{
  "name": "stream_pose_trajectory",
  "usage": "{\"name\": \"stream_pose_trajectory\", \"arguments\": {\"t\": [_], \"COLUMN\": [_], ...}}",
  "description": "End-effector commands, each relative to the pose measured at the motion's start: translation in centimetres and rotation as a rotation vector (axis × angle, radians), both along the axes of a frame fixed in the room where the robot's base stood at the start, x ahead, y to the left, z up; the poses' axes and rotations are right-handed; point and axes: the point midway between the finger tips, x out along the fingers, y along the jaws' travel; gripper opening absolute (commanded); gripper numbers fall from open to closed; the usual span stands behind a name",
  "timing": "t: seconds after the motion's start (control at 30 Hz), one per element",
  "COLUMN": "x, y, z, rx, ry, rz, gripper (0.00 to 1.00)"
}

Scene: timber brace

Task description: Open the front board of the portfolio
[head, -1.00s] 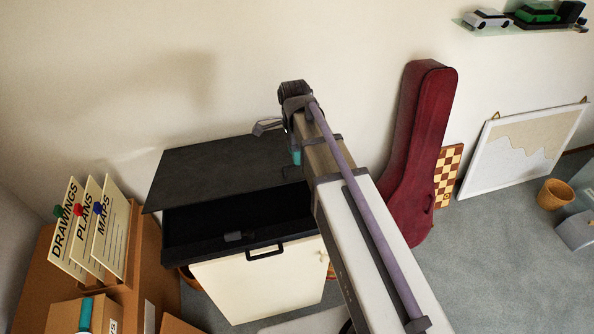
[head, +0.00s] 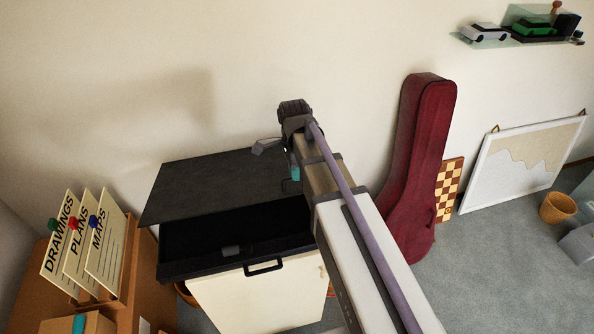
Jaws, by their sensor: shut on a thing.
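The portfolio is a flat black case (head: 205,268) lying on top of a white cabinet. Its front board (head: 215,190) is raised at the back, and the dark inside shows along the near side. A black carry handle (head: 264,267) is on the near edge. A small grey piece (head: 231,251) sits at the inner near edge. My gripper (head: 294,174) is at the right end of the raised board, shut on it as far as I can tell. My arm hides the fingertips and the portfolio's right end.
The white cabinet (head: 260,303) stands under the portfolio. Upright cards (head: 105,250) in a brown holder are at left. A red instrument case (head: 425,150) leans on the wall at right, by a checkered board (head: 450,188).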

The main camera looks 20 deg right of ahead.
Motion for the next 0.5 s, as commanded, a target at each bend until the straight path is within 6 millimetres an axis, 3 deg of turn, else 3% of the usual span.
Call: {"name": "stream_pose_trajectory", "arguments": {"t": [0.27, 0.5], "x": [0.2, 1.7], "y": [0.0, 0.0], "z": [0.3, 3.1], "rx": [0.000, 0.000], "ry": [-0.002, -0.002], "rz": [0.000, 0.000], "gripper": [0.00, 0.00]}}
